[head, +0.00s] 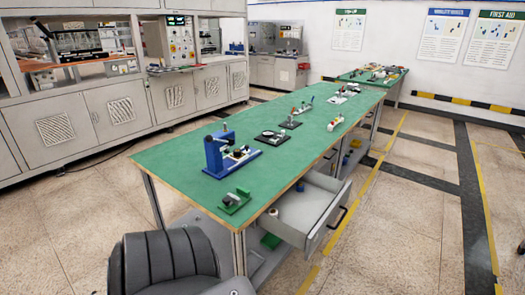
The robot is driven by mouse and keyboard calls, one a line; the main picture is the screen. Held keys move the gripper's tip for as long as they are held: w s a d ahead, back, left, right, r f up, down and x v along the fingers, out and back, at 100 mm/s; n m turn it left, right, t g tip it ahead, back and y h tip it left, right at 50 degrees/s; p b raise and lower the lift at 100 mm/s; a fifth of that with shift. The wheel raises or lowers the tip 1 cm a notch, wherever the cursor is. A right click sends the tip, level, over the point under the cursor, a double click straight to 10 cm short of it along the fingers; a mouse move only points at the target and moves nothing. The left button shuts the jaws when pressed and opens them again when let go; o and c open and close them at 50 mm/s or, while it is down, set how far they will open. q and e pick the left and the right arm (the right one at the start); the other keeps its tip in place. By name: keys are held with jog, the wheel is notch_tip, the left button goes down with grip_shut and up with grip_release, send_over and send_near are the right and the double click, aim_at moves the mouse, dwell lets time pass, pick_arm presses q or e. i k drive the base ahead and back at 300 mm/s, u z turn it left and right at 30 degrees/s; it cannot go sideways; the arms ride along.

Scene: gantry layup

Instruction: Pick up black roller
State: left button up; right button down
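I cannot pick out a black roller with certainty in the head view. A dark, long bar-like part (84,55) lies inside the machine at the upper left, above an orange-brown surface; it is too small to identify. Neither of my grippers shows in the view.
A blue press-like fixture (217,155) and a small green fixture (235,201) stand on the table. A drawer (307,211) hangs open on its right side. The floor at right is clear.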

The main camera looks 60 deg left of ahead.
aim_at(236, 154)
jog(key=z, duration=0.05)
jog(key=i, duration=2)
jog(key=u, duration=0.85)
jog(key=i, duration=1)
jog(key=u, duration=1.7)
jog(key=i, duration=0.45)
jog(key=u, duration=0.35)
